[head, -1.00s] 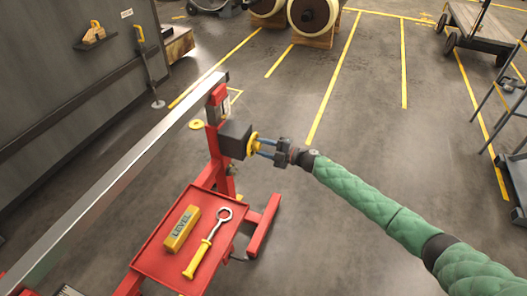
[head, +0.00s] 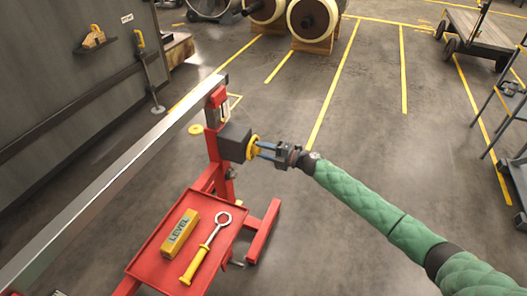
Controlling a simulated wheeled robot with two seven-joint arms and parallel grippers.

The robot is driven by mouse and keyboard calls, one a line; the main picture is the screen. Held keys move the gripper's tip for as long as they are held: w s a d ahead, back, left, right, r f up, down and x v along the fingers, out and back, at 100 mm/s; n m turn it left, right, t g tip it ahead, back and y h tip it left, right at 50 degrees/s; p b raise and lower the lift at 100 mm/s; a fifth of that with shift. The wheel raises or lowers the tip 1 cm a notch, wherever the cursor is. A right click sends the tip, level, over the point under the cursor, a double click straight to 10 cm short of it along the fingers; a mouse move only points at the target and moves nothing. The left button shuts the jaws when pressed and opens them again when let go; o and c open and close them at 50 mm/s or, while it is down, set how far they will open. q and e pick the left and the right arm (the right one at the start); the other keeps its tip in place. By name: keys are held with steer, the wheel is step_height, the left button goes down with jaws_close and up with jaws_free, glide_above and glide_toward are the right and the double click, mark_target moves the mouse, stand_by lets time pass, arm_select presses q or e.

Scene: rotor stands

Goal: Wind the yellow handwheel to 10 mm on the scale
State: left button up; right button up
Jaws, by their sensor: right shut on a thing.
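The yellow handwheel (head: 253,148) sits on the right side of a dark gearbox block (head: 234,142) on the red stand (head: 213,150). The fingers hide part of the wheel. A small pale scale plate (head: 224,111) shows in the red head of the stand above the block. Its marks are too small to read. My left gripper is not in view.
A long metal beam (head: 110,180) runs from the stand to the lower left. A red tray (head: 150,262) below holds a yellow level (head: 180,233) and a ring-ended wrench (head: 205,250). A grey wall (head: 60,60) stands at left. Open floor lies beyond the stand.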

steer(key=shift+f, duration=0.1)
steer(key=o, duration=1)
steer(key=shift+d, duration=0.15)
steer(key=v, duration=0.7)
steer(key=shift+d, duration=0.3)
steer(key=shift+s, duration=0.15)
steer(key=shift+d, duration=0.1)
